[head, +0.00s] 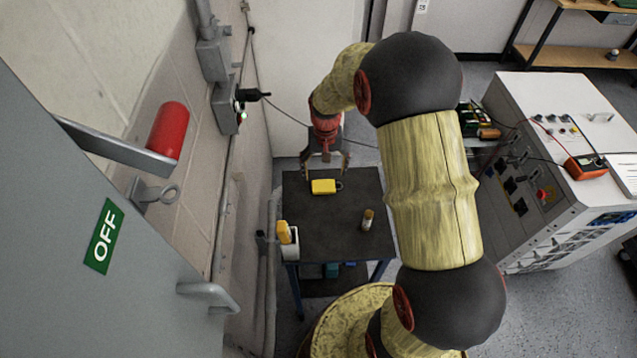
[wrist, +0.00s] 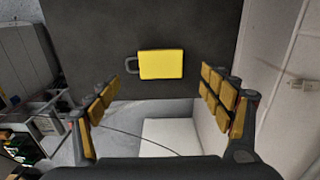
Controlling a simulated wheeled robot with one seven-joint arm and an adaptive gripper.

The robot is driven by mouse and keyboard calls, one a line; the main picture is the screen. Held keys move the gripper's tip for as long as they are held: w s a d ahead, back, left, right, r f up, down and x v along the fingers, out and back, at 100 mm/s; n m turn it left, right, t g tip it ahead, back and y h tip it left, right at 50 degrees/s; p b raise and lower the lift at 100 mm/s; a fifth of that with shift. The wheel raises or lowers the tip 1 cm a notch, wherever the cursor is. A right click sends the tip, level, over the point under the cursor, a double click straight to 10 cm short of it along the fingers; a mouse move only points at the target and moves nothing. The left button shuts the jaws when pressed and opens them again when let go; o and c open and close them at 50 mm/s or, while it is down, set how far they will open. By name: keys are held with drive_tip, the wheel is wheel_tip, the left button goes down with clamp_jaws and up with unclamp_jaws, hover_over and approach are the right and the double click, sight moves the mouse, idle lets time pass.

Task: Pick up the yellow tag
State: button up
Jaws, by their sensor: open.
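The yellow tag (head: 324,186) is a small flat yellow block with a dark loop at one end. It lies on the dark top of a small table (head: 300,212), near its far edge. In the wrist view the tag (wrist: 161,64) lies ahead of the fingertips, roughly centred between them, with its loop to the left. My gripper (head: 326,165) is at the far edge of the table, just beyond the tag. In the wrist view my gripper (wrist: 160,85) has its padded fingers wide apart with nothing between them.
A white and yellow item (head: 287,240) stands at the table's left front corner. A grey cabinet door with an OFF sign (head: 104,236) is at left, and a white console (head: 540,150) is at right.

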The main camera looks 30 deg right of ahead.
sight(324, 185)
drive_tip(key=f, duration=0.2)
drive_tip(key=f+b, duration=0.1)
drive_tip(key=f, duration=0.4)
drive_tip(key=shift+w+f, duration=0.15)
drive_tip(key=shift+w, duration=0.1)
drive_tip(key=shift+c, duration=0.3)
drive_tip(key=c, duration=1.1)
